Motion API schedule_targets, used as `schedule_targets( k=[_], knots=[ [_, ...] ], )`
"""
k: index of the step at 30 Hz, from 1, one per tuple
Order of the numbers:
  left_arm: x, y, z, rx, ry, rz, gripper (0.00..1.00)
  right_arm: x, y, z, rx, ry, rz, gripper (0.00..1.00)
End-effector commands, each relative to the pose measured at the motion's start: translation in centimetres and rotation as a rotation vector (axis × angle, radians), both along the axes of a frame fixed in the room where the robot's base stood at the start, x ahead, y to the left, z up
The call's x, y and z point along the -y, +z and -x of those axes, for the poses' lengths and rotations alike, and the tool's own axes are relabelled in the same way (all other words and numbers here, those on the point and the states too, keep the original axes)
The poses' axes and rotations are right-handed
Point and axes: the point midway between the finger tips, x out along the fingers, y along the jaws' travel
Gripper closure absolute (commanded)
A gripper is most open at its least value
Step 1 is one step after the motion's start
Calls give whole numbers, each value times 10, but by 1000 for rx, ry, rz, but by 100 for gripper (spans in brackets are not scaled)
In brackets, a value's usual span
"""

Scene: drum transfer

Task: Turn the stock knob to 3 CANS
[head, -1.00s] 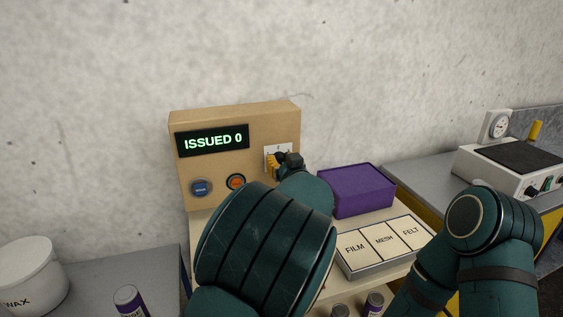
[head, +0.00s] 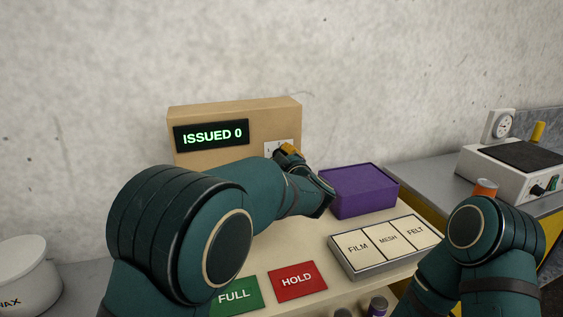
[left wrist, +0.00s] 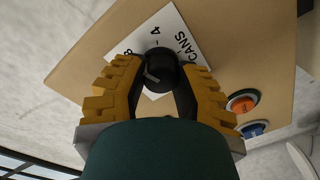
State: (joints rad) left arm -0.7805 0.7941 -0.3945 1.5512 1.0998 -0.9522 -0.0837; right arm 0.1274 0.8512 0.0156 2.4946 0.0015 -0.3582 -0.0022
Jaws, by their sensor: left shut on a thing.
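The tan dispenser box (head: 235,107) stands against the wall, and its display reads ISSUED 0. Its black stock knob (left wrist: 162,68) sits on a white label plate (left wrist: 183,37) with CANS and numbers, partly covered. My left gripper (head: 288,152) is at the plate in the head view. In the left wrist view its yellow fingers (left wrist: 160,85) are shut on the knob, one on each side. A light mark shows on the knob, but I cannot tell which number it points to. My right gripper is out of view.
A purple box (head: 358,190) and a FILM, MESH, FELT tray (head: 345,262) lie right of my left arm. Green FULL (head: 236,296) and red HOLD (head: 298,281) cards lie in front. An orange button (left wrist: 242,101) and blue button (left wrist: 253,128) are on the panel.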

Motion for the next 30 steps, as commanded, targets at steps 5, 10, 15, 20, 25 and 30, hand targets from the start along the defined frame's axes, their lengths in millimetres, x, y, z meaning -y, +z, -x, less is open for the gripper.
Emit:
schedule_targets(
  k=[5, 10, 15, 20, 25, 30],
  knots=[
    [-1, 1, 0, 33, 1, 93, 100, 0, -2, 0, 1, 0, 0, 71],
    [-2, 2, 0, 51, 3, 147, 100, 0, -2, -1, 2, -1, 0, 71],
    [-1, 2, 0, 61, 1, 172, 100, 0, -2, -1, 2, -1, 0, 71],
    [-1, 2, 0, 62, 1, 178, 100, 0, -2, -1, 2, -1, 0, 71],
    [-1, 3, 0, 62, 1, 178, 100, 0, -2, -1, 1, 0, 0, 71],
    [-1, 3, 0, 62, 0, 177, 40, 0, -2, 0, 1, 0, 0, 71]
  ],
)
